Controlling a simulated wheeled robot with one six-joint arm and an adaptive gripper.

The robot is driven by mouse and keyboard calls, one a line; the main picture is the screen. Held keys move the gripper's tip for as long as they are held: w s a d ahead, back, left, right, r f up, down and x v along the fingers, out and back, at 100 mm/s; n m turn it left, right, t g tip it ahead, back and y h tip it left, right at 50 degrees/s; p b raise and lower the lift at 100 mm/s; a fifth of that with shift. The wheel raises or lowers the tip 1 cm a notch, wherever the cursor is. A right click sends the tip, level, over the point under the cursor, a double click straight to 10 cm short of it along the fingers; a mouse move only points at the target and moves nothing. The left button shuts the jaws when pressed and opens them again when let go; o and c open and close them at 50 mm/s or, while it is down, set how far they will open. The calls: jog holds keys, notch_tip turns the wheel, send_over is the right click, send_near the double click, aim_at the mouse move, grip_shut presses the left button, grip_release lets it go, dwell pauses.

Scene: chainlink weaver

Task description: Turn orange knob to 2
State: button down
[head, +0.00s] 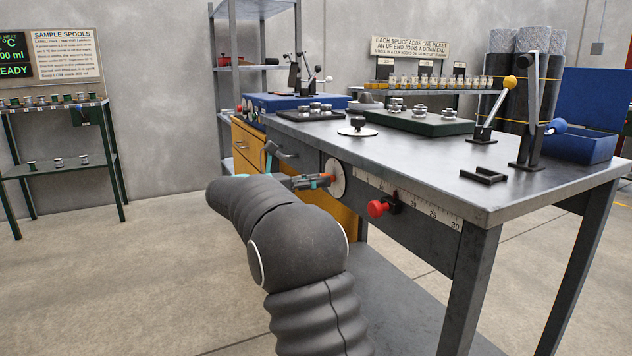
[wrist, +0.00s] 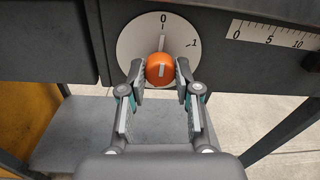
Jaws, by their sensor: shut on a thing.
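The orange knob (wrist: 160,69) sits in the middle of a pale round dial (wrist: 132,50) on the workbench's front panel. Its white pointer line stands upright, toward the 0 mark at the top. A mark labelled 1 shows at the upper right of the dial. A mark 2 is not visible in the wrist view. My gripper (wrist: 160,75) is shut on the orange knob, one finger on each side.
A red knob (head: 377,208) sticks out right of the dial, below a ruler scale (head: 420,205) on the bench edge. A dark bent handle (head: 280,151) stands out to the left. The grey bench top (head: 400,146) carries trays and levers. Open floor lies left.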

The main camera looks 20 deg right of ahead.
jog(key=shift+s+m+t+b, duration=0.2)
jog(key=shift+m+b, duration=1.55)
jog(key=shift+m, duration=3.95)
jog(key=shift+w+m+t+b, duration=0.2)
jog(key=shift+m+b, duration=1.55)
jog(key=shift+m, duration=3.95)
jog(key=shift+s, duration=0.15)
jog(key=c, duration=0.8)
grip_release()
jog(key=shift+a, duration=0.1)
